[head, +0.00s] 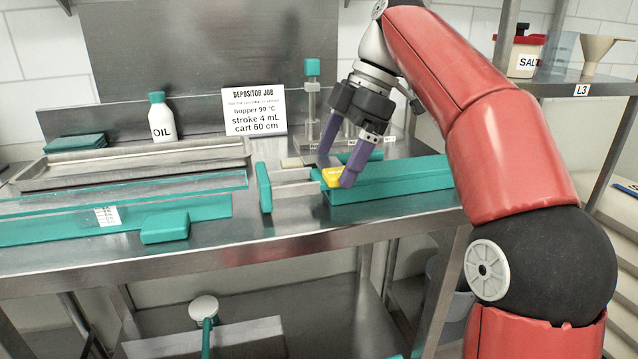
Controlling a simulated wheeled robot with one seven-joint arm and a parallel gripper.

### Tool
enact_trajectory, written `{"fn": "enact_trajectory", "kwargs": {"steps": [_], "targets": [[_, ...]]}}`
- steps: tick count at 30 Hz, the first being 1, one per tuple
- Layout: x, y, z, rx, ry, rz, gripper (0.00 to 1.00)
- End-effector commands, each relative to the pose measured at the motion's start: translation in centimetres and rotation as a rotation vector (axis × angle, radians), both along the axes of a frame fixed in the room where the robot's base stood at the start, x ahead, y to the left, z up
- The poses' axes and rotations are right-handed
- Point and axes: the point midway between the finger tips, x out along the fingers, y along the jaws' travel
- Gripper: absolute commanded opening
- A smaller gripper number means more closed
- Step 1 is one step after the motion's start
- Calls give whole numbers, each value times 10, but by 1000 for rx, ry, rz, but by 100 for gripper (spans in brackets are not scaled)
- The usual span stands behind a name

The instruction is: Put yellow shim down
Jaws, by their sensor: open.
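The yellow shim (333,177) is a small yellow block on the steel bench, at the left end of the long teal block (392,182). My gripper (337,169) points down over it, with a purple finger on each side. The fingers are open, and the near finger partly hides the shim's right side. I cannot tell whether either finger touches the shim, or exactly what it rests on.
A teal end plate on rails (264,187) stands just left of the shim. A tray (135,164), a clear sheet (125,189) and a teal block (165,227) lie further left. An oil bottle (162,117) and a job sign (254,111) stand behind.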

Motion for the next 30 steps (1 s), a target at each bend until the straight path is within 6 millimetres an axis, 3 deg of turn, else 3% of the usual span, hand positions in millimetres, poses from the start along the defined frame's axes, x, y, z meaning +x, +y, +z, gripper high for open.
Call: {"fn": "enact_trajectory", "kwargs": {"steps": [8,17,30], "targets": [[2,-1,-1,0,0,0,100],[1,-1,-1,0,-1,0,62],[-8,4,8,1,-3,1,62]]}}
